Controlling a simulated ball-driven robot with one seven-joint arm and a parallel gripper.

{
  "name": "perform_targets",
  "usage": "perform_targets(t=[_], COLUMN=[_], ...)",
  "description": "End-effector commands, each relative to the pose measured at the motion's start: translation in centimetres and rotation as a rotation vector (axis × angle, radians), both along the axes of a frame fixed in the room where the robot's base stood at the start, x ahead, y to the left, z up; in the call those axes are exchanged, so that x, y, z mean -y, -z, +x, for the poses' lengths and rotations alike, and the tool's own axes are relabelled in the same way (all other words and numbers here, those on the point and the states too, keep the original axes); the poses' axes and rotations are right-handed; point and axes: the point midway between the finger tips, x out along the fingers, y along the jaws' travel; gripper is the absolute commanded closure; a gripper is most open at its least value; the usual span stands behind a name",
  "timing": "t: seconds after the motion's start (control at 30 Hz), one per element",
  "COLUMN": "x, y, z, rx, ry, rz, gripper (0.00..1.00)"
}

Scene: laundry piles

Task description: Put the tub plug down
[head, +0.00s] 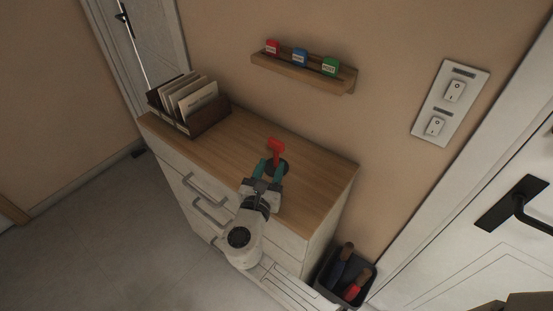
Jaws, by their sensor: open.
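The tub plug (275,148) shows as a red upper part, with a round dark part beneath it. It is at the right half of the wooden dresser top (318,178) and seems to rest on the wood. My gripper (271,169) is open, its two teal fingers reaching over the dresser top to the plug, one on each side of it. The fingers and wrist hide part of the dark piece. I cannot tell whether a fingertip still touches the plug.
A dark letter rack (206,119) with cards stands on the dresser's left end. A wall shelf (300,73) holds red, blue and green blocks. A dark bin (327,280) with handled items stands by the dresser's right side. The wood between rack and plug is clear.

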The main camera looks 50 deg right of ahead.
Motion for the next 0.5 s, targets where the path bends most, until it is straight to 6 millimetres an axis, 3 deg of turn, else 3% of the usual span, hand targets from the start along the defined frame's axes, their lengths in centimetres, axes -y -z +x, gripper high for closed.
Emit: perform_targets(t=[0.5], x=[4.9], y=[-0.2], z=[2.1], rx=[0.000], ry=[0.001], rz=[0.000], gripper=[0.59])
